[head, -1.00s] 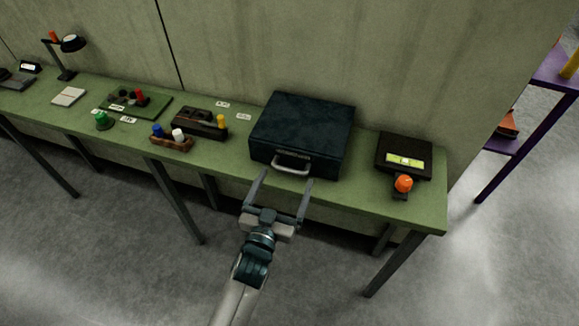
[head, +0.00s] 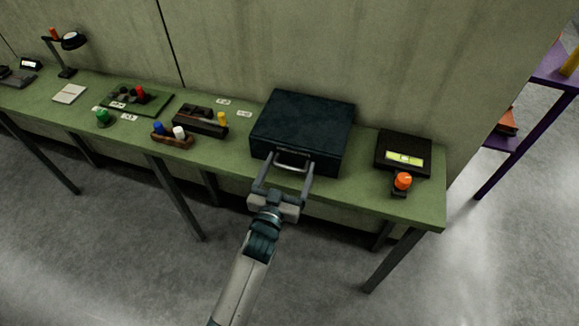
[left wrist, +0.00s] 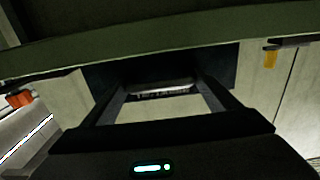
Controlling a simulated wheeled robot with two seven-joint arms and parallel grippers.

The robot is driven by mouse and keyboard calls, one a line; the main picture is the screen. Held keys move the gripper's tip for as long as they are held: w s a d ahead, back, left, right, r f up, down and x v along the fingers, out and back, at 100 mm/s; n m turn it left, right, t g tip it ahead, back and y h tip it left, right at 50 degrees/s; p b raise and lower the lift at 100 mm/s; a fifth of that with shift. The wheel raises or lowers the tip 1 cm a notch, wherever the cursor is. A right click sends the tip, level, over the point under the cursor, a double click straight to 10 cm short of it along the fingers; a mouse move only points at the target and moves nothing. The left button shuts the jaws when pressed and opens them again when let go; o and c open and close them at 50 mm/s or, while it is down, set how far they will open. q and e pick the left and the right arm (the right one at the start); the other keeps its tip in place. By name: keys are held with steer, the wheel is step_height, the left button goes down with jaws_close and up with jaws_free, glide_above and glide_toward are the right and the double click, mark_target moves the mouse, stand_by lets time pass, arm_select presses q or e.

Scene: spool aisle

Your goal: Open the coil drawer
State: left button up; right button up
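The coil drawer is a dark blue-black box (head: 303,127) on the green bench, with a light metal handle (head: 291,168) on its front face. The drawer front looks closed, flush with the box. My left gripper (head: 289,163) is at the handle, its two fingers spread apart, one on each side of it. In the left wrist view the handle (left wrist: 163,93) lies between the open fingers, with a gap on both sides. Whether either finger touches the handle cannot be told. My right gripper is in neither view.
The green bench (head: 232,168) runs along a wall. Right of the box stand a black device (head: 404,150) and an orange-topped knob (head: 402,181). Left of it is a dark block with a yellow peg (head: 222,118). The floor before the bench is clear.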

arm_select(q)
steer(key=p+v, duration=0.4)
steer(key=v, duration=1.2)
steer(key=shift+s, duration=0.3)
steer(key=shift+d, duration=0.1)
steer(key=o, duration=1.2)
steer(key=b+v, duration=0.5)
steer(key=v, duration=1.2)
steer(key=shift+s, duration=0.15)
